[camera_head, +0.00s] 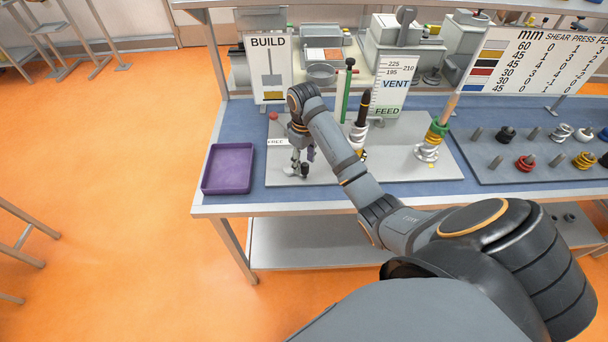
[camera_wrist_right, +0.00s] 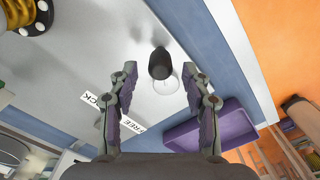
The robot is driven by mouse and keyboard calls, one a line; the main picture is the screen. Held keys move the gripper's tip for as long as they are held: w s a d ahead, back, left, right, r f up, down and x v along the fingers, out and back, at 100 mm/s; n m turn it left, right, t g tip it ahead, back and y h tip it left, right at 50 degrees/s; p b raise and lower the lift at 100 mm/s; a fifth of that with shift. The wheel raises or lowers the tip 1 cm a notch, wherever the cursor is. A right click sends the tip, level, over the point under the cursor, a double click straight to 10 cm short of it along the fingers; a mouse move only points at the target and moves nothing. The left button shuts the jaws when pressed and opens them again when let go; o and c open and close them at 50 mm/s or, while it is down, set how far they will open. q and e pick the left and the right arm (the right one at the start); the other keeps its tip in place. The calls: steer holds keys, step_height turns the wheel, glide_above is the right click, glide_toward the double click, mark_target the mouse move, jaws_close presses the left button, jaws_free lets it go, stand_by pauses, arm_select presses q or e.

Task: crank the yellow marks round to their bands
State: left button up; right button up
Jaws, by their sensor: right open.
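My right gripper (camera_head: 303,163) is open and points down at the left end of the grey base plate (camera_head: 400,165). A small black knob (camera_head: 305,171) on a pale round foot stands below it. In the right wrist view the knob (camera_wrist_right: 160,63) shows between and just beyond the open fingers (camera_wrist_right: 161,78), apart from both. A black-handled post (camera_head: 362,108) with white and yellow rings stands mid-plate. A wooden-handled post (camera_head: 449,108) with green, yellow and white rings stands right. A black part with yellow marks (camera_wrist_right: 28,16) shows at the wrist view's corner. My left gripper is out of view.
A purple tray (camera_head: 229,167) lies left of the plate. FREE (camera_wrist_right: 134,126) and LOCK (camera_wrist_right: 90,98) labels lie near the knob. A VENT/FEED scale card (camera_head: 397,85), a green rod (camera_head: 346,92) and a BUILD card (camera_head: 269,68) stand behind. A peg board with rings (camera_head: 540,172) is right.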

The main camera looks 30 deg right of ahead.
step_height(320, 180, down, 4)
steer(key=b, duration=0.2)
steer(key=shift+b, duration=0.3)
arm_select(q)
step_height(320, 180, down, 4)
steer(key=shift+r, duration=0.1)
arm_select(e)
jaws_close()
